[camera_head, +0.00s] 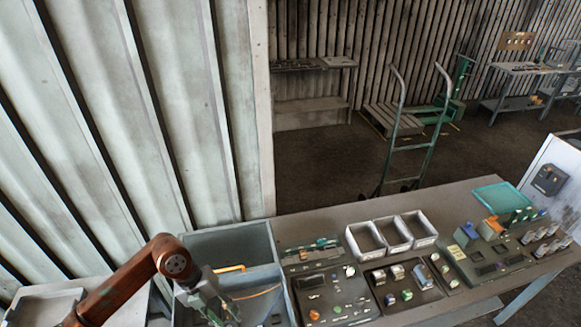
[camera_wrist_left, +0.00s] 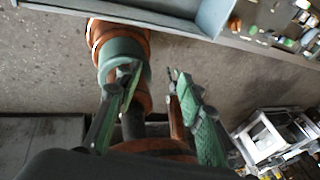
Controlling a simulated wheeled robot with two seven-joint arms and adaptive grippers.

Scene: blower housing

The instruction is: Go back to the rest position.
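My left arm comes in from the lower left in the head view, with its left gripper (camera_head: 220,308) low over the near left part of a grey-blue bin (camera_head: 205,240). In the left wrist view, the two green-padded fingers of the left gripper (camera_wrist_left: 153,70) stand apart with nothing held between them. An orange and green arm-like part shows behind the fingers. My right gripper shows in neither view.
Three white trays (camera_head: 361,250) and several panels of small parts stand on the workbench (camera_head: 330,218) right of the bin. A teal tray (camera_head: 499,196) lies at the far right. A corrugated wall (camera_head: 160,110) rises close behind the bin. A hand truck (camera_head: 428,150) stands beyond the bench.

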